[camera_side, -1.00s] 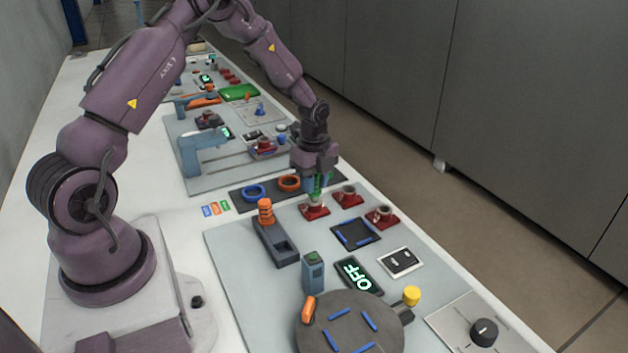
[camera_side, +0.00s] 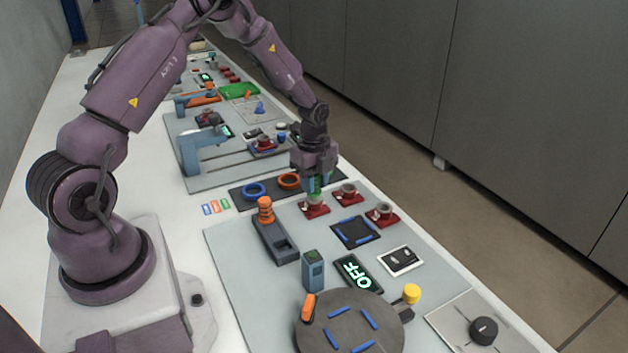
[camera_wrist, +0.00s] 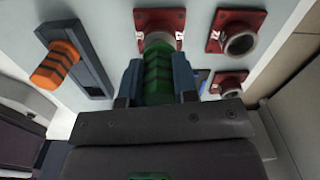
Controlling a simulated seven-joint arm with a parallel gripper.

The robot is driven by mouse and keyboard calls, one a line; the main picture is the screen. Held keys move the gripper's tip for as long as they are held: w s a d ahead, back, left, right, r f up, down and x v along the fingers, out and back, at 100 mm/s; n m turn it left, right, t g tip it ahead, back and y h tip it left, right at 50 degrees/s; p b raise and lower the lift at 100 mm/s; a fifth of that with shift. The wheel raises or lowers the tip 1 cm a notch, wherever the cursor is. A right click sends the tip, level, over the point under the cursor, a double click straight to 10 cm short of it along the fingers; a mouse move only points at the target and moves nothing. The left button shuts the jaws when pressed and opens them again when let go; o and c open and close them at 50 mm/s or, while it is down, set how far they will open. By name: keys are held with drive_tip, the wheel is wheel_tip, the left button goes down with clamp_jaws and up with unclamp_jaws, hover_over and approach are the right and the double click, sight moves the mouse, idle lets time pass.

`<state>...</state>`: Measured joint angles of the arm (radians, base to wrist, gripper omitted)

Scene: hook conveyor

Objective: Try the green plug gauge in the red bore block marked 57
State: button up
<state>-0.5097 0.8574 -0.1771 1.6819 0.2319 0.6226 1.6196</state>
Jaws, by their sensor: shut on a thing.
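The green plug gauge (camera_wrist: 158,78) has dark bands and is held between the two blue-grey fingers of my gripper (camera_wrist: 157,80). In the side view my gripper (camera_side: 317,184) is over the leftmost red bore block (camera_side: 313,209), with a little green showing between the fingers. In the wrist view the gauge's far end overlaps the bore of this red block (camera_wrist: 160,20). Its mark is partly covered, with a 7 readable on the right. I cannot tell how deep the gauge sits in the bore. Two other red bore blocks (camera_side: 347,194) (camera_side: 382,215) stand nearby, their bores empty.
A blue ring (camera_side: 253,191) and an orange ring (camera_side: 289,181) lie on a dark mat behind. A dark display reading OFF (camera_side: 358,274) and a round turntable (camera_side: 350,325) are in front.

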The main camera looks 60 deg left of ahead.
idle(0.4)
drive_tip(key=shift+r, duration=3)
